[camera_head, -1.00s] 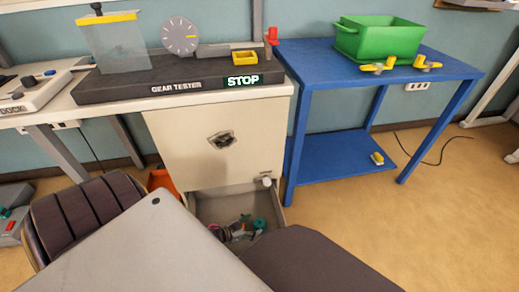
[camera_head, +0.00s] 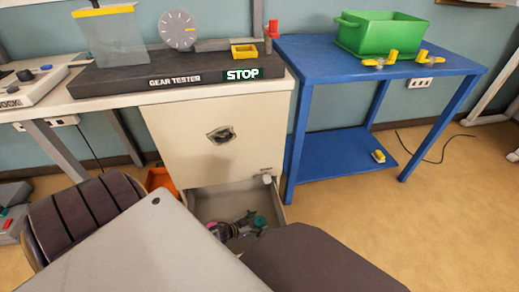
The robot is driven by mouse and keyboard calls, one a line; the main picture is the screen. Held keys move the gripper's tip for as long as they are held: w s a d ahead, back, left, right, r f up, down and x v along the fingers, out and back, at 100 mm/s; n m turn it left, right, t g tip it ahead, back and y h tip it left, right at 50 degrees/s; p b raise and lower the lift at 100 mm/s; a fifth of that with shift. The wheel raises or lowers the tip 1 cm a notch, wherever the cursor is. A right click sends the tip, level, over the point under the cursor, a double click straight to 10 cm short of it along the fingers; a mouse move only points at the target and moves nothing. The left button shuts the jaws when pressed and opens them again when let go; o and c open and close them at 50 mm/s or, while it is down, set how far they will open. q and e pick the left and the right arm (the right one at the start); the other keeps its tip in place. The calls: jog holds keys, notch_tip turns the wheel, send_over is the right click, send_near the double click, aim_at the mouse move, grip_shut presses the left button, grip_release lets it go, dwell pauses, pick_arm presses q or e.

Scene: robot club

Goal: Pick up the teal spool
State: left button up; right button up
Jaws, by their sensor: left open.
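The teal spool (camera_head: 260,221) appears to be the small teal piece inside the open drawer (camera_head: 279,207), near its right side. It is small in the camera_head view and partly covered. My left gripper (camera_head: 246,225) seems to be the dark shape low in the drawer, just left of the teal piece. It is open; its fingers are hard to make out, and I cannot tell whether they touch the spool. A grey panel in the foreground hides the drawer's near part. My right gripper is not in view.
The cabinet (camera_head: 214,145) stands above the drawer, under the gear tester (camera_head: 170,76). A blue table (camera_head: 440,62) with a green bin (camera_head: 380,36) is at right. Open floor (camera_head: 440,210) lies at right.

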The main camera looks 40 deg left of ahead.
pick_arm(q)
jog(key=c, duration=0.9)
jog(key=shift+c, duration=1.2)
jog(key=shift+r, duration=0.15)
